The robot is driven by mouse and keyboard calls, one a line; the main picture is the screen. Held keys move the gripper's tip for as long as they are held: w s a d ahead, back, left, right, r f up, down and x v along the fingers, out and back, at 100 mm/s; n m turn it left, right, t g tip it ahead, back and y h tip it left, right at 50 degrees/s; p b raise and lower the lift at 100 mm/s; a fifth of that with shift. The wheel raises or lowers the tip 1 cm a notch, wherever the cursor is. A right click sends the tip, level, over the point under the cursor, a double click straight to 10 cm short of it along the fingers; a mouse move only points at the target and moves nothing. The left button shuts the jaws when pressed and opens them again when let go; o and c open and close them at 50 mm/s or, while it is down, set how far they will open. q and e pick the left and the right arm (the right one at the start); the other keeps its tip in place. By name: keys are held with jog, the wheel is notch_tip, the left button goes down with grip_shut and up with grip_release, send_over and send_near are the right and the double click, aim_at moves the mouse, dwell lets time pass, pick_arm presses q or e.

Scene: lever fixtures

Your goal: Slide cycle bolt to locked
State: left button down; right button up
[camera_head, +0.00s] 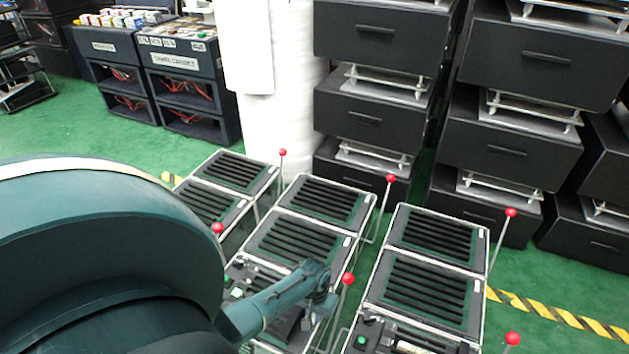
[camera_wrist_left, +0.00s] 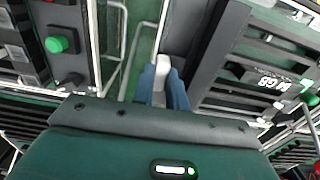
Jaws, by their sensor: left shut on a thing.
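My left gripper (camera_head: 322,304) reaches in from the left over the near end of the middle slatted fixture (camera_head: 298,240), beside a lever with a red ball (camera_head: 348,279). In the left wrist view its blue fingers (camera_wrist_left: 164,88) are shut on a pale grey piece, which I take to be the handle of the cycle bolt (camera_wrist_left: 162,66). Most of the bolt is hidden by the fingers, so I cannot tell its position along its slide. My right gripper is not in view.
Similar slatted fixtures stand at left (camera_head: 212,185) and right (camera_head: 425,285), with upright red-ball levers between them. A green button (camera_wrist_left: 57,44) shows in the left wrist view. Black drawer cabinets (camera_head: 375,110) stand behind. Yellow-black tape (camera_head: 545,308) crosses the green floor.

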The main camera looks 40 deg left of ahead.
pick_arm(q)
jog(key=a, duration=0.1)
jog(key=s+a+p, duration=0.1)
jog(key=a, duration=0.3)
jog(key=shift+s+p, duration=0.3)
jog(key=shift+p, duration=0.05)
jog(key=shift+a, duration=0.2)
jog(key=c, duration=1.4)
grip_release()
jog(key=shift+s, duration=0.1)
jog(key=shift+c, duration=0.2)
jog(key=shift+o, duration=0.2)
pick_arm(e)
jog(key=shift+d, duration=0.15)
pick_arm(q)
jog(key=shift+d, duration=0.1)
